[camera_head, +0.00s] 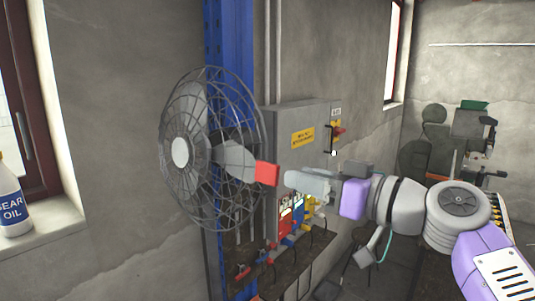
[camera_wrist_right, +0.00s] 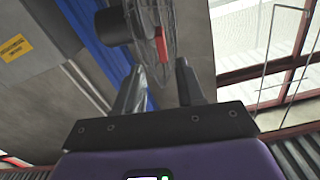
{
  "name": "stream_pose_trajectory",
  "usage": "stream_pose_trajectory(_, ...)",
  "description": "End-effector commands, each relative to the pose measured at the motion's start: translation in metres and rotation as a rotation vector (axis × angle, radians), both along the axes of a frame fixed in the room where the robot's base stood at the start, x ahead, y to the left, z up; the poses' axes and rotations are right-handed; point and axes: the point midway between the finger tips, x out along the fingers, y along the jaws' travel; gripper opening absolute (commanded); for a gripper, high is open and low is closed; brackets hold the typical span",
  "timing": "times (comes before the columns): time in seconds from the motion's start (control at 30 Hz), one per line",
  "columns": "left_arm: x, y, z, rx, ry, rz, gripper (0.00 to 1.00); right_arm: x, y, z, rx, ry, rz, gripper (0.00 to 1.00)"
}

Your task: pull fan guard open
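The fan guard (camera_head: 214,82) is a round cage of dark wire around a fan with a pale hub (camera_head: 180,152) at the left of centre. A red tab (camera_head: 267,174) sits at its right side, facing my right gripper. My right gripper (camera_head: 290,180) points left at the tab, its tips a small gap away in the head view. In the right wrist view, the two fingers stand apart with nothing between them (camera_wrist_right: 160,88). The red tab (camera_wrist_right: 161,46) and guard wires (camera_wrist_right: 172,15) lie beyond the fingertips. My left gripper is out of view.
A grey electrical cabinet (camera_head: 300,122) with a yellow label stands close behind the fan and gripper. A blue post (camera_head: 230,50) rises behind the guard. A bench with tools (camera_head: 270,270) lies below. A gear oil bottle (camera_head: 12,205) stands on the left sill.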

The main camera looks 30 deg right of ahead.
Motion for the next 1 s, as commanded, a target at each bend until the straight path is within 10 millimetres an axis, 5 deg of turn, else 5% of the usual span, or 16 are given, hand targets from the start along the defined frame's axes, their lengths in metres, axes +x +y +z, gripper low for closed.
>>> stream_pose_trajectory(0.13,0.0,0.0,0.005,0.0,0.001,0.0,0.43,0.004,0.006,0.008,-0.01,-0.014,0.006,0.38)
stream_pose_trajectory(0.53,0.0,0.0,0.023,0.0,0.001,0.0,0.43,0.058,0.027,0.007,-0.007,-0.011,0.004,0.38)
stream_pose_trajectory(0.9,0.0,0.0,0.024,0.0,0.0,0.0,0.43,0.064,0.03,0.006,-0.008,-0.012,0.003,0.38)
stream_pose_trajectory(1.0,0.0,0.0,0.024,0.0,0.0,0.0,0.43,0.064,0.03,0.006,-0.008,-0.012,0.003,0.24)
